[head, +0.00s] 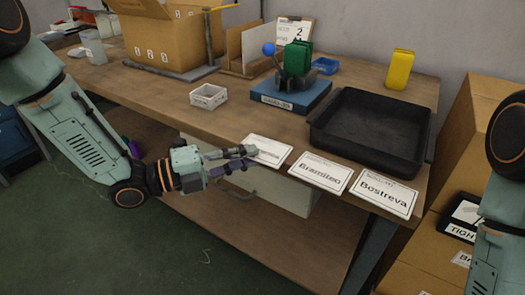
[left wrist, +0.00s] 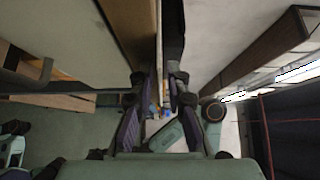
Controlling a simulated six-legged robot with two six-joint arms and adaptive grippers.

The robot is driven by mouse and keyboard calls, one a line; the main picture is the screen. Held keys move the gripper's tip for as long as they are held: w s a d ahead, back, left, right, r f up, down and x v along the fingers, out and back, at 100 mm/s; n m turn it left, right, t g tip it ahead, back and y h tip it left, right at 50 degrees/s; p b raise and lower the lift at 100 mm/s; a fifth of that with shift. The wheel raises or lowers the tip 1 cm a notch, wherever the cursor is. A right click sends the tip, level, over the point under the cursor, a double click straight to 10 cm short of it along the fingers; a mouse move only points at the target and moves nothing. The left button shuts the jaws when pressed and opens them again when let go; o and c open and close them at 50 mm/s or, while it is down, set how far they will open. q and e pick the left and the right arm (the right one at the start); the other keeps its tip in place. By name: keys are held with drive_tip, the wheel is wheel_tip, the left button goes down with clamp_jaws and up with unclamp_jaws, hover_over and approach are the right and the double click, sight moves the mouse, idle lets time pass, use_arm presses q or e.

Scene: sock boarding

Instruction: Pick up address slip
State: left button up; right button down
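Three white address slips lie along the table's front edge in the head view. The left slip (head: 274,151) is partly covered by my left gripper, and its print is unreadable. The middle slip (head: 320,172) seems to read "Bramiteo", and the right slip (head: 385,193) reads "Bostreva". My left gripper (head: 250,155) reaches in from the left at the edge by the left slip. In the left wrist view its fingers (left wrist: 159,85) stand apart, on either side of a thin edge. Contact with the slip cannot be told. My right gripper is out of frame.
A black tray (head: 322,130) sits behind the slips. A blue base (head: 291,97) with a green block, a small white box (head: 208,97) and a yellow object (head: 399,69) stand farther back. A drawer unit (head: 290,197) hangs below the tabletop. Cartons (head: 470,135) stand at right.

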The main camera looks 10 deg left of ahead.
use_arm(q)
clamp_jaws()
drive_tip(key=shift+d+r, duration=0.1)
